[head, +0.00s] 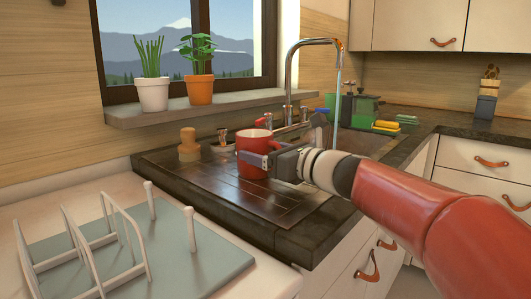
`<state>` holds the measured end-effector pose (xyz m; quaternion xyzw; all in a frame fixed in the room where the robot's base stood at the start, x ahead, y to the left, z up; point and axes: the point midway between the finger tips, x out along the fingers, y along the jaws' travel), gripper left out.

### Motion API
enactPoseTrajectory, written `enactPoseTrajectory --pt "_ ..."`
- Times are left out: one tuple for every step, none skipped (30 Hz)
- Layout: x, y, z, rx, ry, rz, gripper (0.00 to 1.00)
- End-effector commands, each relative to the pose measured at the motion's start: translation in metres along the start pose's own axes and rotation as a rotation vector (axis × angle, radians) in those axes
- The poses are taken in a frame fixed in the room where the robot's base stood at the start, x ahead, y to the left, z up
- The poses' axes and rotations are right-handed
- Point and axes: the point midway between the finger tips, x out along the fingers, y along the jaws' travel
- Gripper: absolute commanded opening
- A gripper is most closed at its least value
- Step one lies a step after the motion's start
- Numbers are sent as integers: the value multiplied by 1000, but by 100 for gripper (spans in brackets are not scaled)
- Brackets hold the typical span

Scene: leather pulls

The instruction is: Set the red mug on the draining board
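The red mug (253,143) is upright over the ridged metal draining board (225,192) beside the sink. Its base looks at or just above the metal; I cannot tell whether it touches. My gripper (254,160) comes in from the right, level with the mug's lower half. One grey finger lies across the mug's near side. The other finger is hidden behind the mug, so whether the fingers press on it does not show.
A wooden bottle-shaped object (188,146) stands left of the mug. The tap (289,80) rises behind, with water running. A grey-blue dish rack (175,250) is at the front left. Green items (355,110) and a yellow sponge (386,127) sit beyond the sink. The board's front part is clear.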

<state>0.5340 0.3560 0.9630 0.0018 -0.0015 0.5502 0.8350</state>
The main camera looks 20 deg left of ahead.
Motion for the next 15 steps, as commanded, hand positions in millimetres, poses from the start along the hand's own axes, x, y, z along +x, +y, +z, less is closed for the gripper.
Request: enactPoseTrajectory --pt "0 0 0 0 1 0 83" --pt "0 0 0 0 1 0 87" --pt "0 0 0 0 1 0 92" --pt "0 0 0 0 1 0 96" --pt "0 0 0 0 1 0 96" --pt "0 0 0 0 1 0 96" --pt "0 0 0 1 1 0 96" --pt "0 0 0 1 1 0 96" --pt "0 0 0 1 1 0 96" --pt "0 0 0 1 1 0 96" --pt "0 0 0 1 1 0 96" --pt "0 0 1 1 1 0 96" --pt "0 0 2 0 1 0 96" --pt "0 0 4 0 1 0 96" --pt "-4 0 2 0 0 -1 96"
